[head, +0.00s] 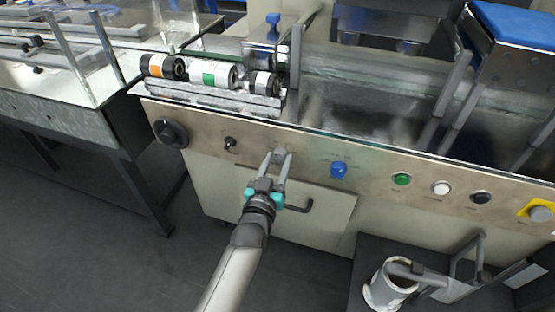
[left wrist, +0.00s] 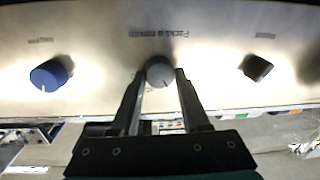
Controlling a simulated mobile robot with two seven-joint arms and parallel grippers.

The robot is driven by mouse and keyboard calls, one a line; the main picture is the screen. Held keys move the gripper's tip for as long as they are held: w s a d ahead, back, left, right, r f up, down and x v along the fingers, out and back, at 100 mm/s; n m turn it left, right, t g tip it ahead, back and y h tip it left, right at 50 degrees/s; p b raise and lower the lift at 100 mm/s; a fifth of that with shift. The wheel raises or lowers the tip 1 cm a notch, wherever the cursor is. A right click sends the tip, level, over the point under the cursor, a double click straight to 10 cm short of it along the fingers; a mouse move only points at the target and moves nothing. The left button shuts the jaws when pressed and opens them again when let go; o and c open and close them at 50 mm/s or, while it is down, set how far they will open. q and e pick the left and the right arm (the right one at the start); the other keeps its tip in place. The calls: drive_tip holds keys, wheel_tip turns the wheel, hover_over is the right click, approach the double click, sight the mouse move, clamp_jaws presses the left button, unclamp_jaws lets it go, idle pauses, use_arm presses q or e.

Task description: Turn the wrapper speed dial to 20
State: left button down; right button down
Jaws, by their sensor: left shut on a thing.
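The wrapper speed dial, a round grey knob (left wrist: 160,72), sits on the machine's metal front panel (left wrist: 215,30). Printed text above it seems to read "Packs a minute", with the first word clear and the rest blurred. My left gripper (head: 279,156) reaches up to the panel in the head view. In the left wrist view its two fingers (left wrist: 160,82) are shut on the grey knob, one on each side. A pale mark shows on the knob's face, but the number it points to cannot be read. The fingers largely hide the knob in the head view. My right gripper is not in view.
A blue knob (head: 338,169) and a small black knob (head: 230,143) flank the dial. A large black dial (head: 172,133) is further left; green (head: 401,179), white (head: 441,188) and black (head: 481,198) buttons lie right. A door handle (head: 299,207) is below.

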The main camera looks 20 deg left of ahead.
use_arm(q)
drive_tip(key=n+p, duration=0.2)
drive_tip(key=n, duration=0.2)
drive_tip(key=shift+a+r+n+p, duration=0.1)
drive_tip(key=shift+r+n+p, duration=0.05)
drive_tip(key=shift+n+p, duration=0.2)
drive_tip(key=shift+n+g+h+p, duration=0.3)
drive_tip(key=shift+n+p, duration=0.25)
drive_tip(key=shift+n, duration=1.2)
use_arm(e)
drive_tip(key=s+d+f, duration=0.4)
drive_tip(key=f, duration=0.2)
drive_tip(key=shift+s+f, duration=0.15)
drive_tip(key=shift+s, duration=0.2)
use_arm(q)
drive_tip(key=shift+c, duration=1.9)
unclamp_jaws()
drive_tip(key=shift+s, duration=0.4)
drive_tip(key=s+p, duration=0.4)
drive_tip(key=s, duration=1)
drive_tip(key=shift+s+r, duration=0.2)
drive_tip(key=shift+r, duration=0.1)
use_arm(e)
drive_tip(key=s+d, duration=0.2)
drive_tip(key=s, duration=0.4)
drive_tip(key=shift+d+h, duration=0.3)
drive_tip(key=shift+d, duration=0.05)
